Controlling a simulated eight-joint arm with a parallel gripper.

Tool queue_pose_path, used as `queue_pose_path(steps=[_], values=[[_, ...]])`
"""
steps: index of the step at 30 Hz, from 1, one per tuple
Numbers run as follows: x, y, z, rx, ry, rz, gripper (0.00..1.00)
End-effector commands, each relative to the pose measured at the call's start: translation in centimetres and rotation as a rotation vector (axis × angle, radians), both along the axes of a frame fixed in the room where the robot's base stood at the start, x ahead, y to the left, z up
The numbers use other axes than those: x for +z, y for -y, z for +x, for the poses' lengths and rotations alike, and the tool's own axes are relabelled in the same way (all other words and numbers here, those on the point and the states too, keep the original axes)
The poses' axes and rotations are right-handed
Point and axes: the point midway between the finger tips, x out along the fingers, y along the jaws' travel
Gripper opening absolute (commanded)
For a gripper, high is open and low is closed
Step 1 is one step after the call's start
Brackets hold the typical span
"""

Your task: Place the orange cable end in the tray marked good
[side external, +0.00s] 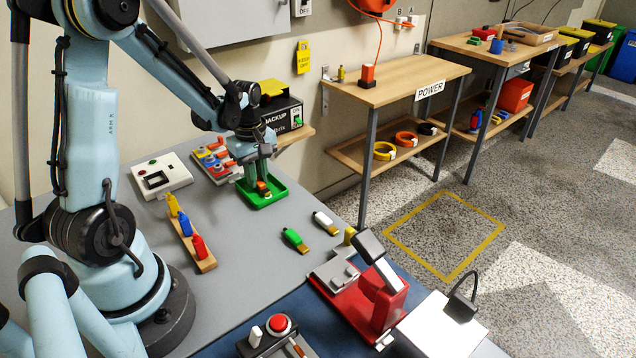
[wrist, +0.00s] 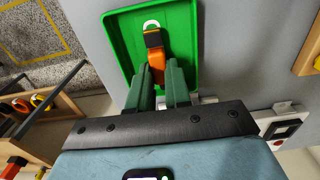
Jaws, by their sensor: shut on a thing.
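The orange cable end (wrist: 157,60), with a dark band near its tip, is between the green fingers of my gripper (wrist: 158,76) in the wrist view. My gripper (side external: 259,180) is shut on it, pointing down, in the side view. The cable end (side external: 263,189) is within the outline of the green tray (side external: 252,204); whether it touches the floor I cannot tell. The green tray (wrist: 186,42) also fills the upper middle of the wrist view. A pale curved shape (wrist: 151,24) shows at the cable end's tip. No wording on the tray is readable.
A rack of coloured pieces (side external: 214,160) stands close left of the tray. Green (side external: 294,239) and white (side external: 325,222) cable ends lie to its right. A wooden holder (side external: 192,243) with several coloured ends is nearer. A red fixture (side external: 365,300) stands at front right.

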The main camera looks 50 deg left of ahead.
Motion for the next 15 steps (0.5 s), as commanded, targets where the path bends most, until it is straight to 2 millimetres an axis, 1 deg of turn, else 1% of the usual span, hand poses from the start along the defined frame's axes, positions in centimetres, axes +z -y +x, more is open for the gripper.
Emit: queue_pose_path(steps=[3,4,9,10,15], values=[[-0.24,0.00,0.01,0.000,0.000,0.000,0.00],[-0.26,0.00,0.01,0.000,0.000,0.000,0.19],[-0.23,0.00,0.00,0.000,0.000,0.000,0.45],[-0.23,0.00,0.01,0.000,0.000,0.000,0.48],[-0.22,0.00,0.00,0.000,0.000,0.000,0.48]])
